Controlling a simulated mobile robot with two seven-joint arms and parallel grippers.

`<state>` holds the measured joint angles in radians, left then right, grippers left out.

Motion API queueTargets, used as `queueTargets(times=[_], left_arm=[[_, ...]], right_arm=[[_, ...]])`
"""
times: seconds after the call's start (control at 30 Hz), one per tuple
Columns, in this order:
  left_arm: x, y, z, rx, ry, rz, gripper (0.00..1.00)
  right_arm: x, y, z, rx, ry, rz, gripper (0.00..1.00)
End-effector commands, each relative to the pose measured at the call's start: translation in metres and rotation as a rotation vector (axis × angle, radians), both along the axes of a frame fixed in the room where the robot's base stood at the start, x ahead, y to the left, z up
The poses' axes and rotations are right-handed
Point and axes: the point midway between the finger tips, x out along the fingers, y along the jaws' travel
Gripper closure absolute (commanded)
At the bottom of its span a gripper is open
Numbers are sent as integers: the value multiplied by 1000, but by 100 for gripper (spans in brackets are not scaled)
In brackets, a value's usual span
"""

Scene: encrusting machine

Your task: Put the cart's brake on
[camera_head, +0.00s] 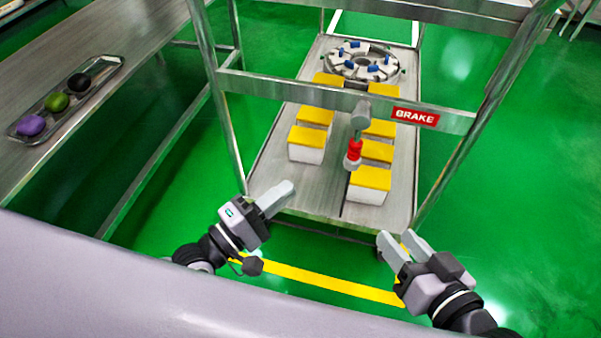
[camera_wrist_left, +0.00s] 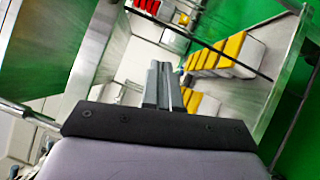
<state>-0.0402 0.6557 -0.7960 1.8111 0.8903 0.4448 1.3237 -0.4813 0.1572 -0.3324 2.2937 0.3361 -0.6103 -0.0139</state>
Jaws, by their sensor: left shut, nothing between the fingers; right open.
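The cart is a metal frame with a lower shelf (camera_head: 270,190). A red BRAKE label (camera_head: 415,116) is on its front crossbar (camera_head: 290,90). Left of the label a grey knob (camera_head: 361,113) tops a lever with a red grip (camera_head: 354,151) hanging below it. My left gripper (camera_head: 288,188) is shut and empty, left of the lever and near the shelf's front edge; its closed fingers also show in the left wrist view (camera_wrist_left: 163,85). My right gripper (camera_head: 398,242) is open and empty, below and right of the lever. Neither gripper touches the lever.
White boxes with yellow lids (camera_head: 307,143) stand on the lower shelf, with a round grey part with blue pieces (camera_head: 363,62) behind them. At left, a metal table (camera_head: 110,25) holds a tray (camera_head: 112,72) with purple, green and black balls. A yellow line (camera_head: 320,280) crosses the green floor.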

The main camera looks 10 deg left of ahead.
Motion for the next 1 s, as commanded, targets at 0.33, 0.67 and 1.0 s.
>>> queueTargets(times=[0.33, 0.67, 1.0], left_arm=[[-28, 19, -3, -1, 0, -1, 100], [-28, 19, -3, -1, 0, -1, 100], [-28, 19, -4, -1, 0, -1, 100]], right_arm=[[7, 1, 5, 2, -4, -12, 57], [5, 0, 4, 0, -2, -15, 57], [3, -1, 1, -9, 3, -10, 57]])
